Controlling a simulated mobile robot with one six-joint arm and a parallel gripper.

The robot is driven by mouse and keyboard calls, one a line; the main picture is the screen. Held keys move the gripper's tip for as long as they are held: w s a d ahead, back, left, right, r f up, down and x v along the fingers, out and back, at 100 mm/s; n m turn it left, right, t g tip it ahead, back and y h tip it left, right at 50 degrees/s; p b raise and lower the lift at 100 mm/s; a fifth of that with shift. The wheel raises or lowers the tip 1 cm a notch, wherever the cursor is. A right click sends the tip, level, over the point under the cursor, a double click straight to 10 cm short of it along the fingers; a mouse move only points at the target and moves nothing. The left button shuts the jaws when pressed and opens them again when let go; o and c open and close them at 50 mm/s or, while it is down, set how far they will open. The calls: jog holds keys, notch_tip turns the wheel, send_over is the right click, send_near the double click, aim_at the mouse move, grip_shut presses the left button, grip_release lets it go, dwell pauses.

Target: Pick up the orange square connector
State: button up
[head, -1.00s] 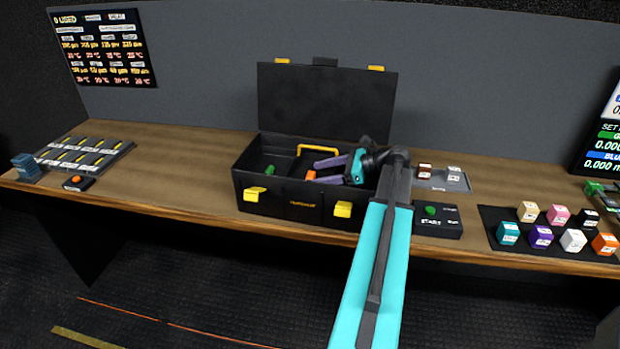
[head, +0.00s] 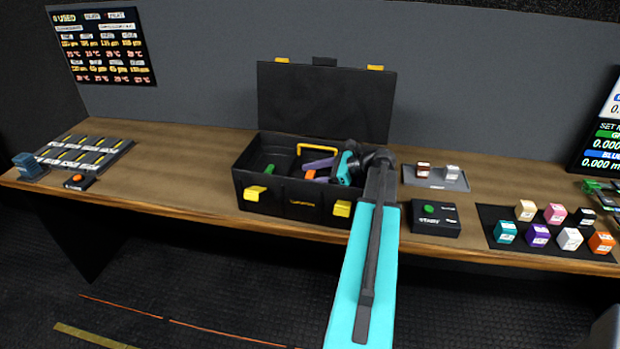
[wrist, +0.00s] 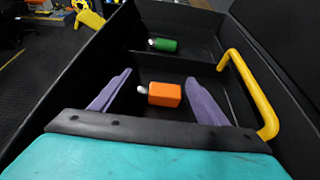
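The orange connector (wrist: 165,94) lies on the floor of the black toolbox and looks like a small block with a silver tip at its left end. It also shows in the head view (head: 309,174), partly behind the front wall. My gripper (wrist: 152,92) is open above it in the box, with one purple finger to each side of the connector in the wrist view. I cannot tell whether the fingers reach down to its height. In the head view my gripper (head: 314,168) is partly hidden by the box wall.
The toolbox (head: 290,200) stands open, lid up at the back, with a yellow handle (wrist: 250,92) inside. A green connector (wrist: 162,44) lies in another compartment. A control box (head: 436,219) and several coloured cubes stand to the right; a slotted tray (head: 85,153) is far left.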

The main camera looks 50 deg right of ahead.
aim_at(308, 175)
jog(key=c, duration=1)
jog(key=shift+r, duration=0.2)
jog(key=shift+r+b, duration=1.05)
jog(key=shift+r, duration=3.75)
